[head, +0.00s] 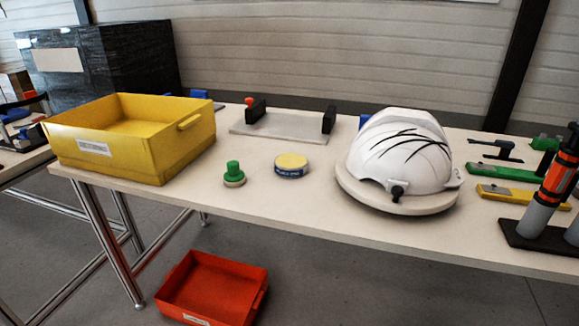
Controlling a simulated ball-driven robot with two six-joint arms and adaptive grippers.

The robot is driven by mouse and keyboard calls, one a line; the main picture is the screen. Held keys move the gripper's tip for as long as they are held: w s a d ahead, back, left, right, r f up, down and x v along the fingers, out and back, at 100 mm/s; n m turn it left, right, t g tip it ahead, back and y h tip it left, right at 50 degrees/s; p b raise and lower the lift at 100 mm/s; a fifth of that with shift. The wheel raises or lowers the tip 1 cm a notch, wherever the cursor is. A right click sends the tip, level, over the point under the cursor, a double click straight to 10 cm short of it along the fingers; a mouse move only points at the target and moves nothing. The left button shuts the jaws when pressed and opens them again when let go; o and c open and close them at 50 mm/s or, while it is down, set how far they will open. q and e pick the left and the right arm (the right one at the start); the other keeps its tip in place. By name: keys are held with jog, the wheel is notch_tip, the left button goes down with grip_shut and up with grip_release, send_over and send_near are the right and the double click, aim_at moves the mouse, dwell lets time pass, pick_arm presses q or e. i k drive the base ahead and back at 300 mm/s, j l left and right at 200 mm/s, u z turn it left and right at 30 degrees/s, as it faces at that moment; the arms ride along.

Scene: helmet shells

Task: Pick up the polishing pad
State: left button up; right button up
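A green knob-shaped handle on a round pale base, which looks like the polishing pad (233,174), stands upright on the light table, left of centre and near the front edge. A low round tin (291,166) with a yellow top and a blue printed band stands just right of it, apart from it. A white helmet shell (398,157) with dark curved marks on its top rests on a round pale stand (398,204) further right. Neither of my grippers shows in the head view, and nothing touches the pad.
A yellow bin (180,153) stands left of the pad. A grey plate (284,128) with black end blocks lies behind. Green and yellow tools (506,193) and an orange-black cylinder (560,177) are at right. A red bin (215,288) sits on the floor.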

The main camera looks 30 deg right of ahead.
aim_at(233, 176)
jog(key=l+u, duration=0.8)
jog(key=l, duration=0.05)
